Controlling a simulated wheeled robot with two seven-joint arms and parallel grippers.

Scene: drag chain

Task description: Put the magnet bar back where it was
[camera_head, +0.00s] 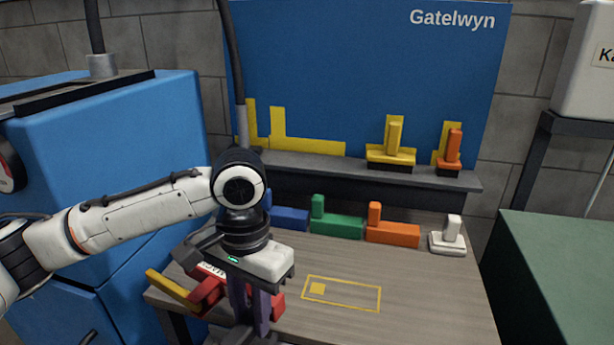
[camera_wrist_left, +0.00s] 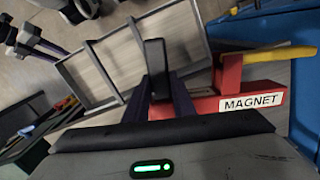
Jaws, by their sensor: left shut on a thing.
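The magnet bar (camera_head: 208,292) is red, with a white label and a yellow lever at its left end. It also shows in the left wrist view (camera_wrist_left: 232,104), where the label reads MAGNET. My left gripper (camera_head: 250,318) points down over the table and is shut on a dark upright part that stands on the bar. Its fingers cover part of the bar, and I cannot tell whether the bar touches the table. A yellow outline (camera_head: 342,293) with a small filled square marks the tabletop to the right of the gripper. My right gripper is not in view.
Blue (camera_head: 290,218), green (camera_head: 337,225) and orange (camera_head: 392,231) blocks line the table's back, with a white block (camera_head: 448,240) at right. A shelf (camera_head: 300,165) behind holds a yellow piece (camera_head: 391,154) and an orange piece (camera_head: 450,158). A blue cabinet (camera_head: 120,150) stands left.

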